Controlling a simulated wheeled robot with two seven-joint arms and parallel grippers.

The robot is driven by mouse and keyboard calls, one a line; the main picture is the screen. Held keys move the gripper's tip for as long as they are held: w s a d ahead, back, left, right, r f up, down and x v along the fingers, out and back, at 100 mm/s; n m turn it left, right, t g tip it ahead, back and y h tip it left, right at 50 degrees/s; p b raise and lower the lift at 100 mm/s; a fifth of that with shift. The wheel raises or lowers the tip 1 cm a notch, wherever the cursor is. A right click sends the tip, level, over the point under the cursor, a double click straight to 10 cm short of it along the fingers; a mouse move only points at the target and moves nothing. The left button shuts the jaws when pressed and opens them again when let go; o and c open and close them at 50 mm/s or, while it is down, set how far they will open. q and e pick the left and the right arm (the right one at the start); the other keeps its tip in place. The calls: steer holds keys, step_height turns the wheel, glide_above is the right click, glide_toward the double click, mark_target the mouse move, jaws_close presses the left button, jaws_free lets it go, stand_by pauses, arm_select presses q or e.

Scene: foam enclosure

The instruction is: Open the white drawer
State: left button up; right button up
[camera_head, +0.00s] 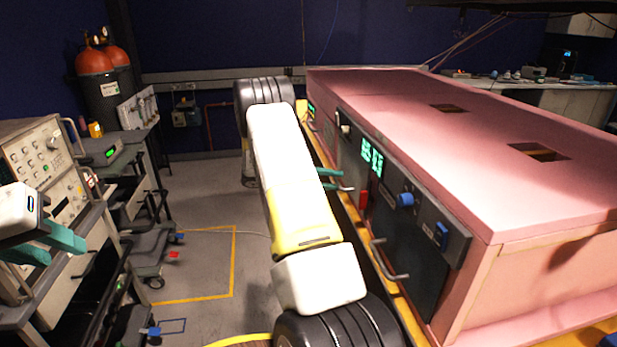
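A whitish drawer front with a dark bar handle (84,264) is on the cart (60,300) at the left, below the instruments; I take it for the white drawer, and it looks shut. My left gripper (62,250), with teal fingers, is at the left edge, in front of and above that handle. Its fingers are apart with nothing between them. My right gripper (336,179) is mostly hidden behind my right arm; its teal fingertips show apart beside a handle of the pink enclosure (460,150). I cannot tell whether they touch it.
An instrument with knobs (45,160) stands on the left cart. A darker cart (140,225) and red-topped cylinders (100,75) are behind it. The pink enclosure fills the right side. Grey floor (205,265) with yellow tape lies free between.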

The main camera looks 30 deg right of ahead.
steer(key=shift+s+d+f, duration=0.15)
steer(key=shift+s+d, duration=0.1)
steer(key=shift+d, duration=0.4)
jaws_close()
stand_by(1.0)
